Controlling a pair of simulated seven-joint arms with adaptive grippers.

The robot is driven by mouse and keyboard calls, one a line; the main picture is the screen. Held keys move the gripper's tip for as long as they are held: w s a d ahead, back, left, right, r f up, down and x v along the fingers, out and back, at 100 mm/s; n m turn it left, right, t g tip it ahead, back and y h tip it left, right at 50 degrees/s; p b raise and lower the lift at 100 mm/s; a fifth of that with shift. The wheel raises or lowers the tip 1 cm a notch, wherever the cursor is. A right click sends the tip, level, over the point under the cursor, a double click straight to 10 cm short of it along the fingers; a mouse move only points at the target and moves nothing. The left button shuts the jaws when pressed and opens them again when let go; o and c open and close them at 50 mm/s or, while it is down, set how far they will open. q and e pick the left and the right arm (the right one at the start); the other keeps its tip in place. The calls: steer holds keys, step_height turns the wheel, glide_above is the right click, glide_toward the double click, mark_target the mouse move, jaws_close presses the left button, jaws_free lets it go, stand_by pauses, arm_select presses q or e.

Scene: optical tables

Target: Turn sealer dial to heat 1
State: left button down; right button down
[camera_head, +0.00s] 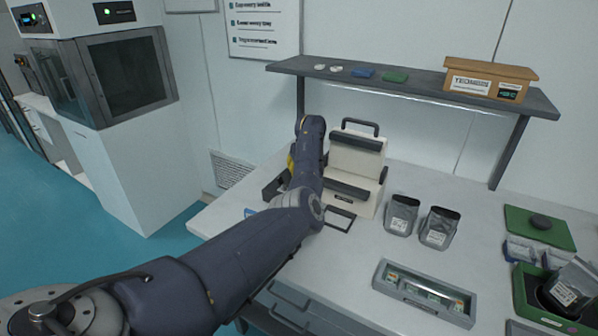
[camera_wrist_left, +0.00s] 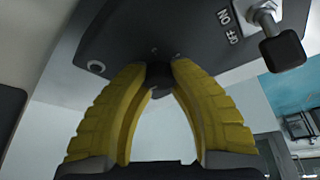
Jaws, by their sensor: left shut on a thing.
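The sealer (camera_head: 357,160) is a cream box with a dark top handle and a dark front bar, standing on the white table. My left arm reaches across to its left side, hiding that side; a bit of yellow of my left gripper (camera_head: 291,162) shows there. In the left wrist view, the yellow fingers of my left gripper (camera_wrist_left: 159,74) are shut on a small black dial (camera_wrist_left: 158,76) on a dark grey panel (camera_wrist_left: 140,30). The fingers cover most of the dial, and I cannot read its heat setting. My right gripper is not in view.
An ON/OFF toggle switch (camera_wrist_left: 282,45) with a black tip sits right of the dial. A grey shelf (camera_head: 420,83) overhangs behind the sealer. Silver pouches (camera_head: 402,215), a clear-topped tray (camera_head: 424,292) and a green mat (camera_head: 540,228) lie to the right.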

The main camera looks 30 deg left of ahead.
arm_select(q)
steer(key=shift+r, duration=0.1)
stand_by(0.5)
steer(key=c, duration=1.1)
jaws_free()
steer(key=shift+o, duration=0.2)
steer(key=v, duration=1.1)
steer(key=shift+d+r, duration=0.25)
steer(key=shift+r, duration=0.1)
steer(key=shift+a, duration=0.1)
